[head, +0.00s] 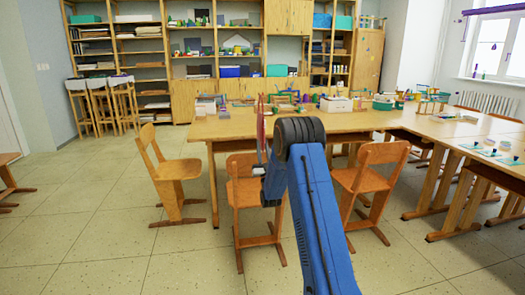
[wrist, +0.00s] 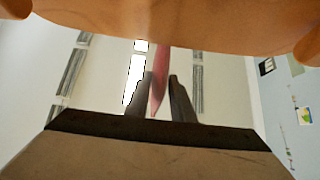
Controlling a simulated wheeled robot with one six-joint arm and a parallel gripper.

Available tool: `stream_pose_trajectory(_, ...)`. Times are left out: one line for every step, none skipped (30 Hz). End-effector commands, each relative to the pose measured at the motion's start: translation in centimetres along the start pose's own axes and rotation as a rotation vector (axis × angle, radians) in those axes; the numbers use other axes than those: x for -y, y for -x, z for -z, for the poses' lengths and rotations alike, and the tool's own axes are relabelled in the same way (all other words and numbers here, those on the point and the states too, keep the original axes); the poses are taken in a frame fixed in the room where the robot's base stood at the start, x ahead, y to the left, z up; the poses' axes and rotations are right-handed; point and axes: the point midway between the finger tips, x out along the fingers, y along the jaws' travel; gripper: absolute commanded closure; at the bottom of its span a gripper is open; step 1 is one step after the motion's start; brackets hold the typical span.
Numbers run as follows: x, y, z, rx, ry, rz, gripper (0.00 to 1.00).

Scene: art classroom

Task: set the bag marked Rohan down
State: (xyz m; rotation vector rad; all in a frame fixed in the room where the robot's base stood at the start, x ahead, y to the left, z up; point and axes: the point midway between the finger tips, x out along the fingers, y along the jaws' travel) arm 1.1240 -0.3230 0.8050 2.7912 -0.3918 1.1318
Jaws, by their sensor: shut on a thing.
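A thin reddish bag (head: 261,130) shows almost edge-on in the head view, upright at the left of my dark wrist joint. No name can be read on it. My gripper (head: 264,168) is partly hidden by my arm. In the wrist view my gripper (wrist: 158,80) has its two dark fingers closed around the pink-red bag (wrist: 161,75), one on each side. In the head view the bag overlaps the near edge of the long wooden table (head: 232,131); whether it touches anything cannot be told.
A wooden chair (head: 247,195) stands behind my gripper, with others at left (head: 168,172) and right (head: 370,178). A broad orange-brown surface (wrist: 170,25) fills the wrist view's top. Boxes and craft items crowd the table's back.

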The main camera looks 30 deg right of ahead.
Motion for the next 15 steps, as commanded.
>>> stream_pose_trajectory(0.0, 0.49, -0.53, 0.001, 0.0, 0.0, 1.0)
stream_pose_trajectory(0.0, 0.68, -0.69, 0.0, 0.0, 0.0, 1.0)
stream_pose_trajectory(0.0, 0.85, -0.86, -0.001, 0.0, 0.0, 1.0)
stream_pose_trajectory(0.0, 0.92, -0.92, -0.001, 0.0, 0.0, 1.0)
stream_pose_trajectory(0.0, 0.94, -0.93, -0.001, 0.0, 0.0, 1.0)
stream_pose_trajectory(0.0, 0.92, -0.9, -0.002, 0.0, 0.0, 1.0)
stream_pose_trajectory(0.0, 0.91, -0.89, -0.002, 0.0, 0.0, 1.0)
stream_pose_trajectory(0.0, 0.9, -0.88, -0.002, 0.0, 0.0, 1.0)
stream_pose_trajectory(0.0, 0.9, -0.89, -0.002, 0.0, 0.0, 1.0)
stream_pose_trajectory(0.0, 0.91, -0.89, -0.002, 0.0, 0.0, 1.0)
stream_pose_trajectory(0.0, 0.92, -0.91, -0.001, 0.0, 0.0, 1.0)
stream_pose_trajectory(-0.01, 0.97, -0.97, -0.001, 0.0, 0.0, 1.0)
stream_pose_trajectory(-0.01, 1.03, -1.03, -0.001, 0.0, 0.0, 1.0)
stream_pose_trajectory(-0.01, 1.09, -1.1, -0.001, 0.0, 0.0, 1.0)
stream_pose_trajectory(-0.01, 1.16, -1.18, 0.0, 0.0, 0.0, 1.0)
